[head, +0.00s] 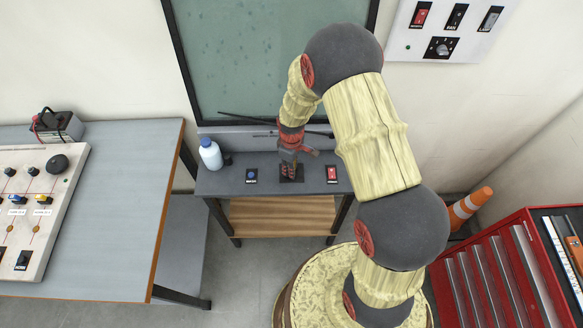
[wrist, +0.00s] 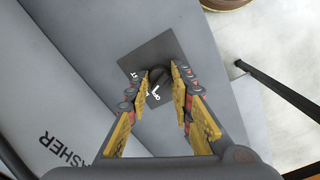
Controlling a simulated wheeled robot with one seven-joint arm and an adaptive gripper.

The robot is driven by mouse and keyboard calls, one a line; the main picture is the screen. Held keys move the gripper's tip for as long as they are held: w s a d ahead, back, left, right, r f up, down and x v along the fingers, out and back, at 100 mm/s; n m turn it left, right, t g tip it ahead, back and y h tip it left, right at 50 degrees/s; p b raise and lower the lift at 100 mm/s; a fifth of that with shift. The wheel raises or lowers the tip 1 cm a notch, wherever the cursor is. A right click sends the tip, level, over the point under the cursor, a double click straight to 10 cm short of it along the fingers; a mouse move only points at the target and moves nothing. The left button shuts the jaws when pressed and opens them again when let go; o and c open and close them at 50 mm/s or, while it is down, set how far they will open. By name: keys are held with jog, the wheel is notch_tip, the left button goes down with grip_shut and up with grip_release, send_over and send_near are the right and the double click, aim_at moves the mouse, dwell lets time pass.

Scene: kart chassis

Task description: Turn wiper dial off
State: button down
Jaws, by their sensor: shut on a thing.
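The wiper dial (wrist: 158,77) is a dark round knob on a black square plate with white marks, set in the grey bench top. In the wrist view my gripper (wrist: 163,76) points down at the plate, with one yellow-and-grey finger on each side of the knob. The fingers are closed on the knob. The marks are partly covered, so the exact dial setting is unclear.
A blue-button switch (head: 251,175) is left of the dial and a red rocker switch (head: 332,175) right. A white bottle (head: 210,153) stands at the bench's left end. A wiper arm (head: 240,121) and glass panel (head: 270,60) are behind. A red tool cabinet (head: 500,265) is at right.

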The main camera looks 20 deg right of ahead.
jog(key=n, duration=0.5)
dwell(0.6)
jog(key=c, duration=1.6)
grip_release()
jog(key=shift+o, duration=0.2)
notch_tip(320, 180, up, 12)
